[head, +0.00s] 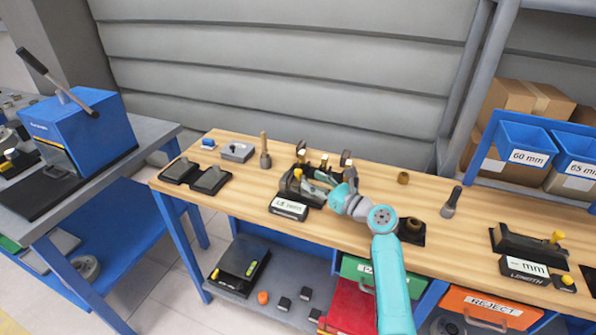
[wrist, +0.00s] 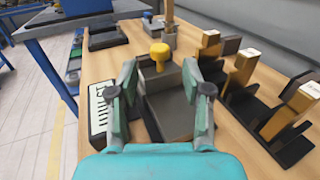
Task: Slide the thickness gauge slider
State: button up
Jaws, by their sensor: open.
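The thickness gauge (wrist: 172,118) is a dark grey block on the wooden bench. Its slider has a yellow knob (wrist: 160,53), which also shows in the head view (head: 298,173). A readout box (wrist: 101,112) stands at the gauge's left in the wrist view and in front of it in the head view (head: 289,208); its digits are too small to read surely. My gripper (wrist: 160,82) is open and empty over the gauge. The knob appears between and just beyond its fingertips, with no visible contact. In the head view my gripper (head: 316,184) partly hides the gauge.
Black stands holding wooden-handled gauges (wrist: 243,68) are close on the right in the wrist view. A length gauge (head: 520,243) with another yellow knob (head: 557,237) stands at the bench's right. Dark pads (head: 210,180) lie at the left.

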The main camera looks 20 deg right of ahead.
aim_at(299, 171)
jog(key=x, duration=0.6)
jog(key=shift+w+a, duration=0.15)
jog(key=shift+w, duration=0.15)
grip_shut()
